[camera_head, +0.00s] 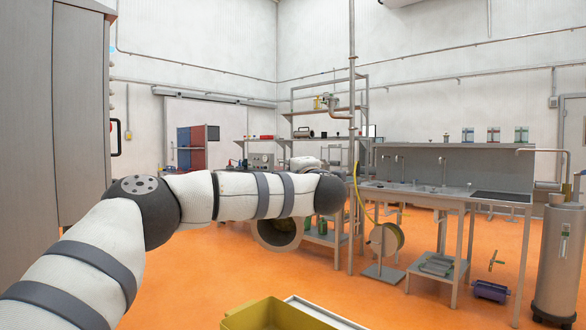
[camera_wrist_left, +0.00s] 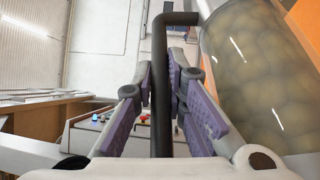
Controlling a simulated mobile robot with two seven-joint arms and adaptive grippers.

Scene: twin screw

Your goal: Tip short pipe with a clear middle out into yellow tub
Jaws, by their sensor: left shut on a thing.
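The short pipe (camera_head: 279,241) hangs below my left forearm in the head view, with one round end towards me and its upper part hidden by the arm. In the left wrist view its clear middle (camera_wrist_left: 262,70) shows several rounded beige pieces inside. My left gripper (camera_wrist_left: 162,85) is shut on the pipe's black bar handle (camera_wrist_left: 159,45). In the head view the fingers are hidden behind the arm. The yellow tub (camera_head: 240,318) is at the bottom edge, lower and nearer than the pipe, and partly cut off. My right gripper is not in view.
A white-rimmed tray (camera_head: 322,312) stands right beside the tub. A sink bench (camera_head: 455,190) and a hose reel (camera_head: 386,239) stand farther back. A grey cylinder tank (camera_head: 560,260) is at the right. A tall grey cabinet (camera_head: 80,110) is close on the left. Orange floor is open between.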

